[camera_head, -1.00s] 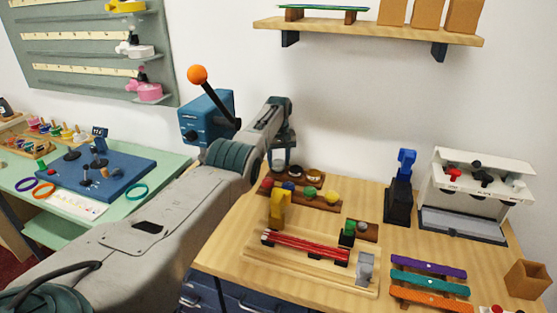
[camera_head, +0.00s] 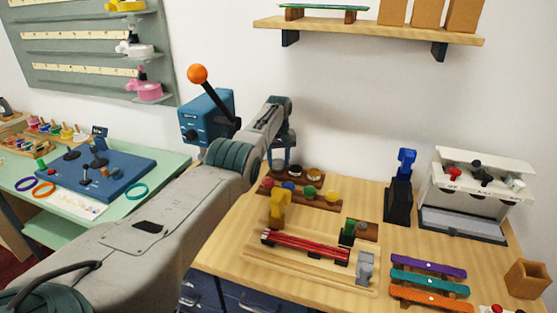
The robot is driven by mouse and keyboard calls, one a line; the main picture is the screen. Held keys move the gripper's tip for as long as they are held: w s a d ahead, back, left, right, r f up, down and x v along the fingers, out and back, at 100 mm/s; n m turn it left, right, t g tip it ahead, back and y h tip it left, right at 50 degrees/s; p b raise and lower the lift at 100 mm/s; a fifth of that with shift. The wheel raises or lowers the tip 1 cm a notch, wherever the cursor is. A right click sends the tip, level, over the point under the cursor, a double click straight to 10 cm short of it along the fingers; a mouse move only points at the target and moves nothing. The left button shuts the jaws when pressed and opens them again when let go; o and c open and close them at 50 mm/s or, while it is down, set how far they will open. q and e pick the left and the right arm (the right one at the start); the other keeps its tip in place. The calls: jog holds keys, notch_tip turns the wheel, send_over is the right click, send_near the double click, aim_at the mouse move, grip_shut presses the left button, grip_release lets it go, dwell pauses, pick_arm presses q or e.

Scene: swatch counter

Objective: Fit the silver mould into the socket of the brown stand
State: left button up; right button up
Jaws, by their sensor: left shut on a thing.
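My left gripper (camera_head: 280,160) points down at the back left of the wooden counter, at the left end of a brown rack. It is shut, but the wrist and the small scale hide most of what it holds; I cannot make out a silver mould clearly. The brown stand (camera_head: 325,204) is most likely this rack, with red, blue, green and yellow round pieces in its front row and dark and pale round pieces behind. I cannot tell which socket is empty. My right gripper is not in view.
A blue press (camera_head: 207,118) with an orange-knobbed lever stands left of my wrist. A yellow clamp (camera_head: 279,208) and a wooden tray (camera_head: 262,256) with red rods are in front of the rack. A black-and-blue device (camera_head: 399,195) stands right. Bare counter lies between.

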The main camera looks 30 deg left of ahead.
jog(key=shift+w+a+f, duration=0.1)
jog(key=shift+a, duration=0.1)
pick_arm(q)
jog(key=shift+f, duration=0.3)
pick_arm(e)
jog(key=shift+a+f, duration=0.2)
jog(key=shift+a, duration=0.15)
pick_arm(q)
jog(key=shift+f+b, duration=0.25)
jog(key=shift+b, duration=0.25)
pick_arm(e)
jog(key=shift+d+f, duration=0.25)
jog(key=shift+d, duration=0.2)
pick_arm(q)
jog(key=o, duration=1.2)
